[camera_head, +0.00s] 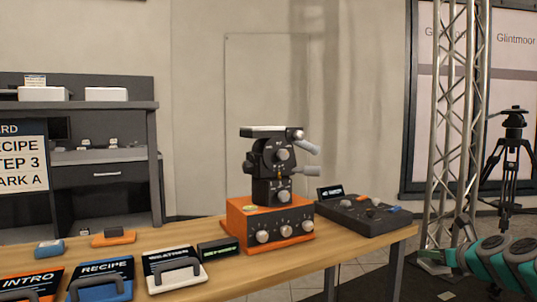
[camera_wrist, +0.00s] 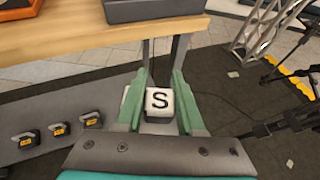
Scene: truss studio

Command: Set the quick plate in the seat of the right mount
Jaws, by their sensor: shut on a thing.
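In the wrist view my gripper (camera_wrist: 161,80) has its green fingers on both sides of a small pale square piece marked "S" (camera_wrist: 159,101), apparently the quick plate. It is held over the floor, just off the table's edge. In the head view a black mount (camera_head: 275,165) with grey knobs and a flat top stands on an orange box (camera_head: 268,226) on the table. I cannot tell whether this is the right mount. Its top seat is seen only edge-on.
A dark console (camera_head: 358,213) sits at the right end of the wooden table (camera_head: 222,275). Handled signs (camera_head: 100,277) line its front left. A metal truss (camera_head: 447,130) and a tripod (camera_head: 508,150) stand at the right. Dark blocks (camera_wrist: 58,130) lie on a grey surface below.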

